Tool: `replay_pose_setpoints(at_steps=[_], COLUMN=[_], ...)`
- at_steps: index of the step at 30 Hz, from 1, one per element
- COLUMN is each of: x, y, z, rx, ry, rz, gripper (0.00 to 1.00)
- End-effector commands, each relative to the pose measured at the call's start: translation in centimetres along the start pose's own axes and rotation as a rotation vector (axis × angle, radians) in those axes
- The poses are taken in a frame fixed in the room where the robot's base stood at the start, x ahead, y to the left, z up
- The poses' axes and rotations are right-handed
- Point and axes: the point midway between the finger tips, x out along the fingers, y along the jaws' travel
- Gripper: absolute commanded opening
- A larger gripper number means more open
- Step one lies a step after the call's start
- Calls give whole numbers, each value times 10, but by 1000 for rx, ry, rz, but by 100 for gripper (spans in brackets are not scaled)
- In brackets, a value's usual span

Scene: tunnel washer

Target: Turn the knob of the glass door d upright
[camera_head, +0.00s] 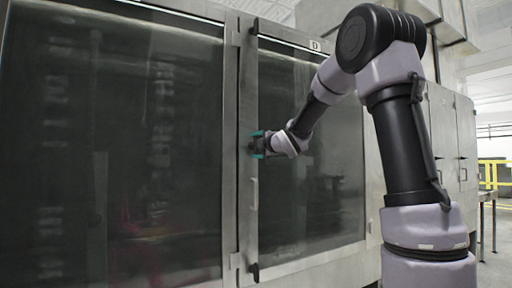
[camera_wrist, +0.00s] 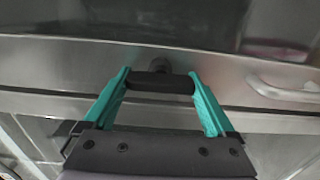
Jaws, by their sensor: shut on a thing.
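The glass door d (camera_head: 310,150) is a dark pane in a metal frame, marked with a "D" label at its top; it looks closed. The black knob (camera_wrist: 160,82) shows in the wrist view between the teal fingertips of my gripper (camera_wrist: 160,88). My gripper is shut on it. The knob's long side runs nearly parallel to the metal door frame (camera_wrist: 60,70). In the head view my gripper (camera_head: 261,144) is at the left frame of the door, about mid-height, and mostly hides this knob.
A silver bar handle (camera_head: 254,193) is just below my gripper; it also shows in the wrist view (camera_wrist: 285,92). Other black knobs sit at the top (camera_head: 255,27) and bottom (camera_head: 254,272) of the same frame. A larger glass panel (camera_head: 115,150) fills the left.

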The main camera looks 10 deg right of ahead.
Motion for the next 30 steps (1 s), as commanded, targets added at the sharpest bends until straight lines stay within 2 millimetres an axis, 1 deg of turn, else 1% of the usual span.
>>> replay_pose_setpoints(at_steps=[1, 2, 9, 13, 17, 24, 27, 30], x=[0, 0, 0, -8, -30, -79, -94, -103], y=[-1, -1, 0, 0, 0, 1, 0, 0], z=[0, 0, 0, 0, 0, 0, 0, 0], rx=[-3, -2, -1, -1, 0, -2, -2, -2], ry=[1, 1, 1, 0, -1, 0, 1, 1], rz=[-2, -2, -1, 0, 0, 1, 0, 0], gripper=[34, 100, 100, 100, 100, 100, 100, 100])
